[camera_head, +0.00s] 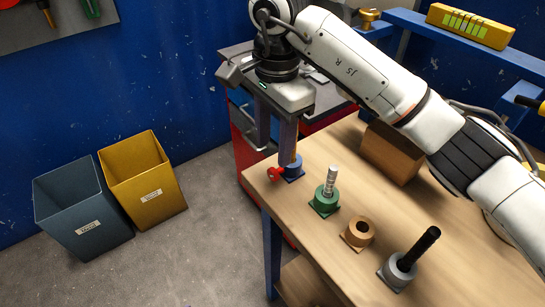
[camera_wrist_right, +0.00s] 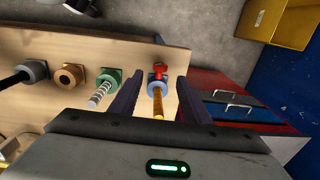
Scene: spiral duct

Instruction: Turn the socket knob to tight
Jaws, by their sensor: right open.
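A blue socket (camera_head: 292,173) stands near the left corner of the wooden table, with an orange rod (camera_wrist_right: 158,106) upright in it. A red knob (camera_head: 276,174) sticks out from the socket's side toward the table's edge; it also shows in the right wrist view (camera_wrist_right: 159,72). My right gripper (camera_head: 275,148) points down over this socket, its two dark fingers open. In the right wrist view the rod and socket lie between the fingers, with gaps on both sides. I cannot tell the knob's setting. My left gripper is not in view.
A green socket (camera_head: 324,204) with a striped rod, an empty tan socket (camera_head: 358,234) and a grey socket (camera_head: 397,272) with a black rod stand in a row. A wooden block (camera_head: 391,152) is behind. A red cabinet (camera_head: 245,150) adjoins; two bins (camera_head: 145,185) stand on the floor.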

